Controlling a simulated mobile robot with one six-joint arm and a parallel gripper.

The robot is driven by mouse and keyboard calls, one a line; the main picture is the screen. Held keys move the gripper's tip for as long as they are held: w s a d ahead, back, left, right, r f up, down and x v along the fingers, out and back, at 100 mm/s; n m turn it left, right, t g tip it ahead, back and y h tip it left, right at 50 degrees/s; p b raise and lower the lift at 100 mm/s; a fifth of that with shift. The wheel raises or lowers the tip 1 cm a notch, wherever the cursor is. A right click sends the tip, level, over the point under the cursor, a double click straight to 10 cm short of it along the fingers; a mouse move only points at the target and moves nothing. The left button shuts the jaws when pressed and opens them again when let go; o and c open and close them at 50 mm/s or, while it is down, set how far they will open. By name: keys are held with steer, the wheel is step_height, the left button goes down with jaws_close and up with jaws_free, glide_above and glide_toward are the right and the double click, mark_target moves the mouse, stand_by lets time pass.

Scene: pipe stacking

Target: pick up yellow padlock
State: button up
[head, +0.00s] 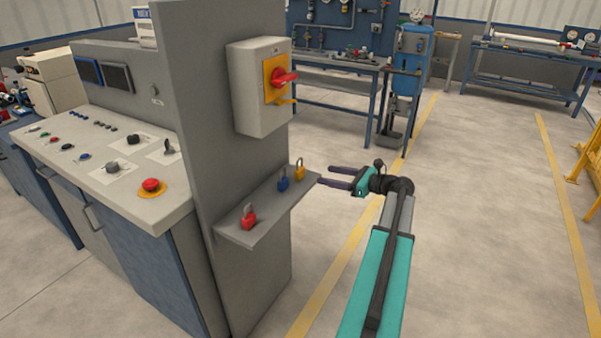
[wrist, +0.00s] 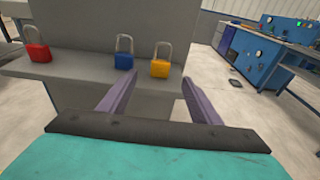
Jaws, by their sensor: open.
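The yellow padlock (head: 299,172) stands upright on a grey shelf (head: 262,213) at the side of the control cabinet, near the shelf's right end. In the wrist view the yellow padlock (wrist: 160,68) shows its body and grey shackle, beyond and between my two fingers. My gripper (head: 325,175) is open and empty, just right of the shelf, its purple fingers pointing left toward the padlock. In the wrist view my gripper (wrist: 155,82) has its fingers wide apart. The padlock appears clear of both fingers.
A blue padlock (wrist: 124,60) stands left of the yellow one, and a red padlock (wrist: 39,52) farther left. A switch box (head: 262,86) with a red handle hangs above the shelf. The cabinet wall (head: 195,90) rises behind it. Open floor lies right.

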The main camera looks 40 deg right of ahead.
mark_target(303, 170)
steer(key=x, duration=0.8)
steer(key=shift+p+x, duration=0.5)
steer(key=shift+x, duration=2.1)
steer(key=shift+d+f, duration=0.1)
steer(key=shift+d, duration=0.05)
steer(key=c, duration=1.2)
